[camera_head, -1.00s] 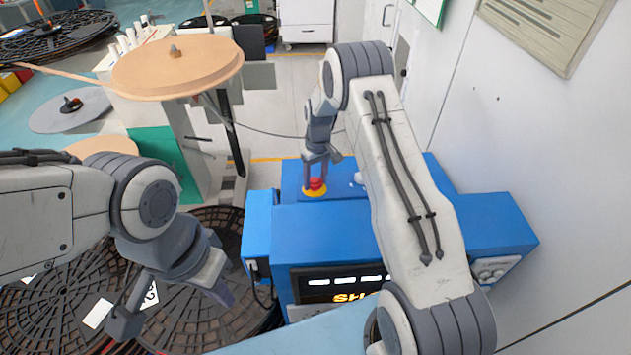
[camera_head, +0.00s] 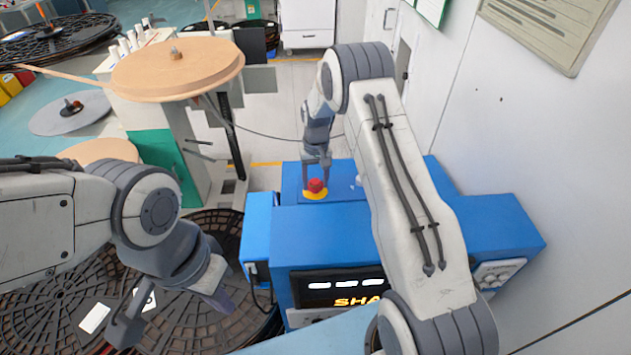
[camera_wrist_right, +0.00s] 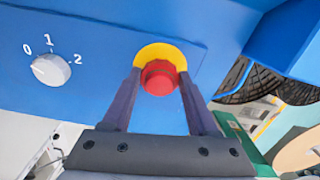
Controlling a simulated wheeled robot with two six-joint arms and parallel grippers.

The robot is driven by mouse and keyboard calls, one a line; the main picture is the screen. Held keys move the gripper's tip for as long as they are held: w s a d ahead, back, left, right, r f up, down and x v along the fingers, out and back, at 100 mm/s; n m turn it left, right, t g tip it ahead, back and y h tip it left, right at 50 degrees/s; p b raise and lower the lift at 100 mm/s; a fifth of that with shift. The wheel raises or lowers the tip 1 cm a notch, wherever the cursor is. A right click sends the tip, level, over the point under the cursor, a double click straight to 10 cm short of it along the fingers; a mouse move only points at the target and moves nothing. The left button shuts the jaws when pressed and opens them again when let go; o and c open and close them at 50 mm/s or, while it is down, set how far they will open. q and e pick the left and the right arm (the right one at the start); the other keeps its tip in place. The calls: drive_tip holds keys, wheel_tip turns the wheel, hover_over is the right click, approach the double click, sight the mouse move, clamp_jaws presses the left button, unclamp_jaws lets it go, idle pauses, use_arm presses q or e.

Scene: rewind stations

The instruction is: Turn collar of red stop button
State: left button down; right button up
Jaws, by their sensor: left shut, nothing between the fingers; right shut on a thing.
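The red stop button (camera_head: 315,187) sits on a yellow disc (camera_head: 316,196) on the blue machine top. It also shows in the right wrist view (camera_wrist_right: 160,78), with its yellow disc (camera_wrist_right: 165,53) behind it. My right gripper (camera_head: 316,177) reaches down to it, with one finger on each side of the red part, and is shut on it. The fingers hide parts of the disc's edge. My left gripper (camera_head: 168,314) is shut and empty, over the dark reels at lower left, well away from the button.
A white selector knob (camera_wrist_right: 50,69) marked 0, 1, 2 is beside the button. The blue machine (camera_head: 400,230) has a lit display (camera_head: 340,288) at its front. Dark slotted reels (camera_head: 190,305) lie at left. A white wall (camera_head: 560,180) closes off the right.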

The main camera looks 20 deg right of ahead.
sight(316, 181)
drive_tip(key=o, duration=1.4)
drive_tip(key=shift+c, duration=0.2)
wheel_tip(316, 181, up, 10)
drive_tip(key=b, duration=0.3)
drive_tip(key=shift+w+r, duration=0.2)
drive_tip(key=shift+r, duration=0.05)
